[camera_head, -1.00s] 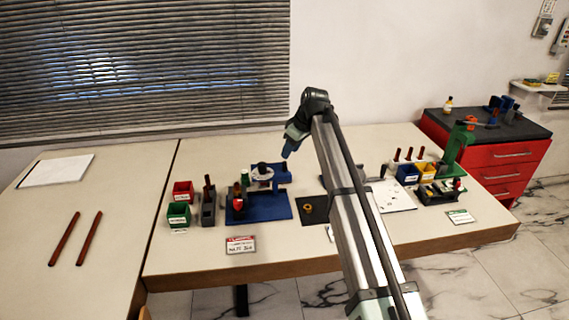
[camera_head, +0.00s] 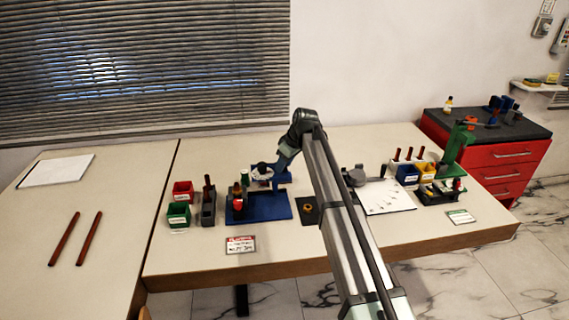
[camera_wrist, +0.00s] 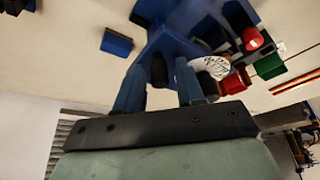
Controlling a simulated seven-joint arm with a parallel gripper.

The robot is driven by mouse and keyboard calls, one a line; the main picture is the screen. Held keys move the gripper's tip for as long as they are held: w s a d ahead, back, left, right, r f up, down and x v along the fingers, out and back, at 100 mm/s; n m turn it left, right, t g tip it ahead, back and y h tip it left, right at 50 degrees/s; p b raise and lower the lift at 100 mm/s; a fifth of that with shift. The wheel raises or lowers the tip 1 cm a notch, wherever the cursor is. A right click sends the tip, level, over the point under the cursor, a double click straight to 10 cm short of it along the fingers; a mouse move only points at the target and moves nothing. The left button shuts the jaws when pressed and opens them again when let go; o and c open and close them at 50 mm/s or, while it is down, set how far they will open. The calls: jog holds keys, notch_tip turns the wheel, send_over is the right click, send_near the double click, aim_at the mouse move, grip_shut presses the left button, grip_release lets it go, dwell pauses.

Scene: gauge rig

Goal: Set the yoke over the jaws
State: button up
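My gripper (camera_head: 281,163) is low at the right side of the blue rig (camera_head: 265,208) in the head view. In the wrist view its two blue fingers (camera_wrist: 157,72) stand apart. A small dark upright piece shows between them, with gaps on both sides, so I see no grip on it. The blue rig (camera_wrist: 175,42) lies just beyond the fingertips. A pale round part (camera_head: 262,174) with a black knob sits on the rig; a white dial face (camera_wrist: 213,66) shows to the right of the fingers. I cannot tell which part is the yoke, and the jaws are not clear.
Red (camera_head: 183,190) and green (camera_head: 179,214) bins and a grey holder (camera_head: 208,208) stand left of the rig. A black mat (camera_head: 308,218) with an orange ring lies to its right. A white board (camera_head: 388,196) and a green stand (camera_head: 455,150) are farther right. The left table is mostly clear.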

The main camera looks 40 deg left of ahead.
aim_at(253, 172)
grip_shut()
dwell(0.4)
jog(key=s+a, duration=0.7)
jog(key=shift+s+a, duration=0.1)
jog(key=shift+o, duration=0.6)
grip_release()
jog(key=v, duration=1.4)
jog(key=shift+f, duration=0.1)
